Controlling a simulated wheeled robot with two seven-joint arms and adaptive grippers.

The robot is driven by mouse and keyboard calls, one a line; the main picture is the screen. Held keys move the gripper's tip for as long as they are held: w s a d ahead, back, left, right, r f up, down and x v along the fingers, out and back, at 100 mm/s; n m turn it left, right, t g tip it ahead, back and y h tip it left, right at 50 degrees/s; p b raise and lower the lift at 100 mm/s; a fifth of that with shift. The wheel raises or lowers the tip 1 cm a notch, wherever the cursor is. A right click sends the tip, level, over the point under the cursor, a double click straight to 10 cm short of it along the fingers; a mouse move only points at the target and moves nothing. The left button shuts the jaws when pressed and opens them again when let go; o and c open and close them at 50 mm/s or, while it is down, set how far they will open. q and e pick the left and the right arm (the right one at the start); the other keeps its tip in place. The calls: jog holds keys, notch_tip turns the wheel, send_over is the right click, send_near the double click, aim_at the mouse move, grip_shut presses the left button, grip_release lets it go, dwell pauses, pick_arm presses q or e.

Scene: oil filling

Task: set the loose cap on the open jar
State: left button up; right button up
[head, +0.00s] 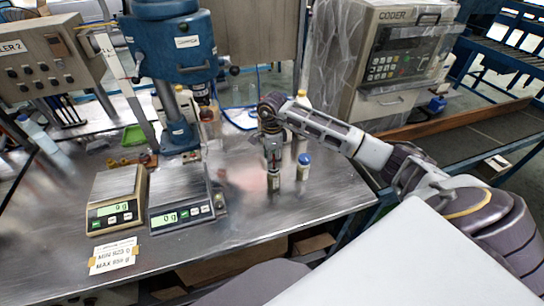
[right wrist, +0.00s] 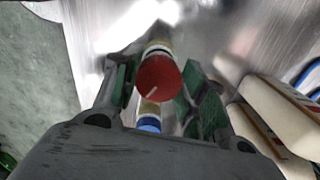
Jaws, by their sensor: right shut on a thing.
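My right gripper (head: 272,160) points down over the table, right of the scales. In the right wrist view, its green-padded fingers (right wrist: 158,92) are shut on a round red cap (right wrist: 158,80). A pale jar (head: 273,182) stands upright right below the gripper. Its body also shows behind the cap in the right wrist view (right wrist: 157,48). The cap hides the jar's mouth, and I cannot tell whether they touch. A jar with a blue cap (head: 303,167) stands just right of it, and its blue cap shows in the right wrist view (right wrist: 148,125). My left gripper is not in view.
Two scales (head: 115,205) (head: 182,205) stand at the left, with a paper label (head: 113,256) in front. A blue machine (head: 172,50) stands behind them, and a coder machine (head: 385,65) is at the back.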

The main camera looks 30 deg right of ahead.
jog(key=shift+f+b, duration=1.45)
jog(key=shift+f, duration=0.15)
dwell(2.5)
jog(key=o, duration=0.7)
jog(key=shift+o, duration=0.2)
jog(key=shift+r, duration=6)
